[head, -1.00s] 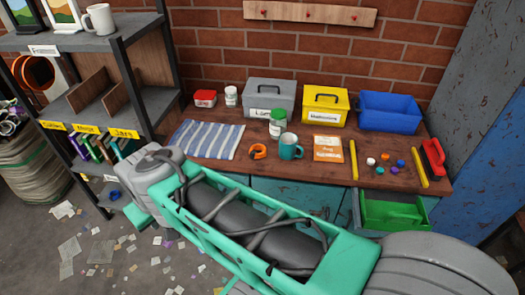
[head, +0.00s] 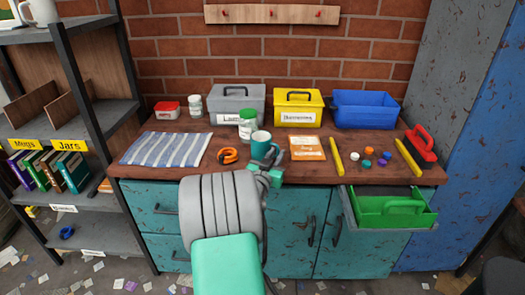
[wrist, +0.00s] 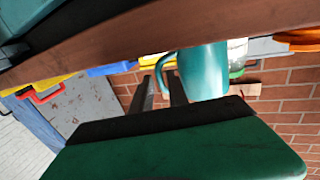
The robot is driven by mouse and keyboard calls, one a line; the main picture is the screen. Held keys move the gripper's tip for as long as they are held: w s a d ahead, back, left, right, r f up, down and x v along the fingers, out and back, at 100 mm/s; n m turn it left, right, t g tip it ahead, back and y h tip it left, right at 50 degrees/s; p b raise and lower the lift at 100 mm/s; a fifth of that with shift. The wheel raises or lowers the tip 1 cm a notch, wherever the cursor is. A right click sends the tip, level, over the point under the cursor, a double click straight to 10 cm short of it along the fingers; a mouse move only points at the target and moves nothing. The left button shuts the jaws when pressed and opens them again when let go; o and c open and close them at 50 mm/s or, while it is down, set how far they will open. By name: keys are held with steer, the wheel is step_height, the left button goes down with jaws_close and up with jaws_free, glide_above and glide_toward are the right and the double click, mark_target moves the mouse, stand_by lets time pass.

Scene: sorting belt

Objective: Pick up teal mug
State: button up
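The teal mug (head: 260,146) stands on the wooden worktop, just in front of the green-lidded jar. In the wrist view the picture is upside down, and the mug (wrist: 203,72) hangs from the top with its handle to the left. My gripper (wrist: 161,84) is at the mug's handle side. Its two dark fingers are apart, and the handle appears in the gap between their tips. I cannot tell if they touch it. In the head view my wrist and gripper (head: 268,176) hide the mug's lower part.
The green-lidded jar (head: 248,126) stands close behind the mug, and the orange tape (head: 228,156) lies to its left. An orange packet (head: 307,148) lies to its right. Grey (head: 222,98), yellow (head: 292,96) and blue (head: 374,106) boxes line the back. A green drawer tray (head: 385,212) juts out front right.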

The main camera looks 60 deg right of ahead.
steer(key=shift+w+d, duration=0.15)
steer(key=shift+d, duration=1.05)
steer(key=shift+c, duration=0.4)
jaws_close()
